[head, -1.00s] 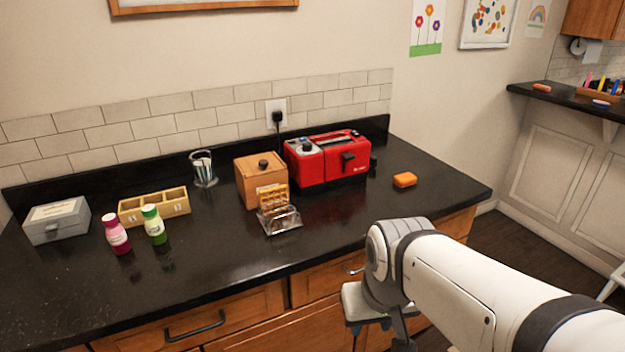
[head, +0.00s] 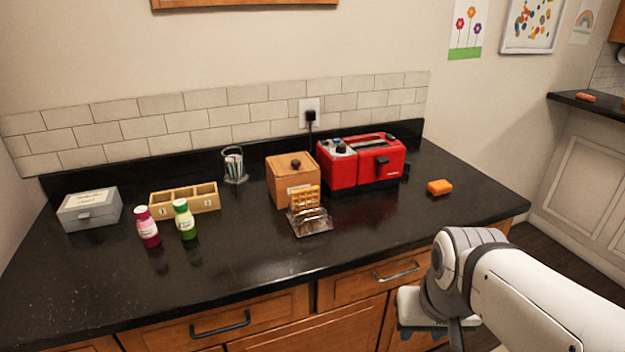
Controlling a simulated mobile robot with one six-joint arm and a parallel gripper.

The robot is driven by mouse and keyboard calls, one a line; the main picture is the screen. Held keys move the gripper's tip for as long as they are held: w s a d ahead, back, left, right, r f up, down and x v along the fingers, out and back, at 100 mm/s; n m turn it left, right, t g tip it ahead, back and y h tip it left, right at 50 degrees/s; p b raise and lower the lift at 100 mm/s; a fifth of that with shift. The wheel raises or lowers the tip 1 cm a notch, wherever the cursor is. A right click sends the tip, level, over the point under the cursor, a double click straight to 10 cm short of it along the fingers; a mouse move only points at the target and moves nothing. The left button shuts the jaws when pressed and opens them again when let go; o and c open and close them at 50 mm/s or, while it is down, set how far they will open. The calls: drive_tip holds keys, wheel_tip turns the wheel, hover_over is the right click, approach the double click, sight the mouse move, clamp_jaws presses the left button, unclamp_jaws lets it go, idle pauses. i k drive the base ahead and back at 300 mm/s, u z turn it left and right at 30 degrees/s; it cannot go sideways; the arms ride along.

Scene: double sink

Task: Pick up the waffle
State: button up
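The waffle (head: 306,197) is golden with a grid pattern. It stands upright in a metal rack (head: 311,226) on the black counter, in front of a wooden box. My arm reaches in from the lower right in the head view. My gripper's fingers are not clearly visible; the arm's end is low in front of the counter's right part, apart from the waffle and to its lower right.
A wooden lidded box (head: 292,181) and a red toaster (head: 361,163) stand behind the rack. Pink (head: 147,228) and green (head: 185,220) bottles, a divided tray (head: 184,197) and a grey box (head: 90,210) are left. The front counter is clear.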

sight(310, 194)
drive_tip(key=i, duration=0.9)
drive_tip(key=z, duration=0.05)
